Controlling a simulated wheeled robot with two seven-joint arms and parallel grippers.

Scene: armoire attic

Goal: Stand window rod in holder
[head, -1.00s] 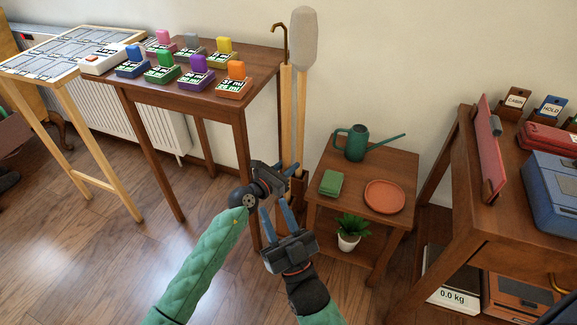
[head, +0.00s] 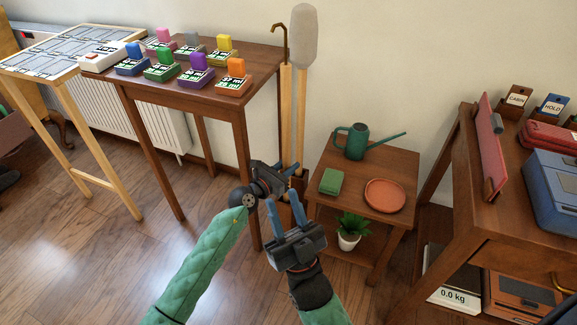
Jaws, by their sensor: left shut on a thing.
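The window rod (head: 286,120) is a long pale wooden pole with a dark hook at its top. It stands near upright by the wall, beside the right end of the brown table. My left gripper (head: 284,174) is shut on its lower part. The brown wooden holder (head: 299,184) is low behind my grippers and mostly hidden, so I cannot tell whether the rod's foot is inside it. My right gripper (head: 286,211) is open and empty, just below and right of the left one, its fingers pointing up in the picture.
A grey-headed duster (head: 303,45) stands upright close right of the rod. A low side table (head: 365,190) with a watering can (head: 355,142) and an orange dish (head: 384,195) is to the right. The brown table (head: 262,62) with colored blocks is at left. Floor is clear at lower left.

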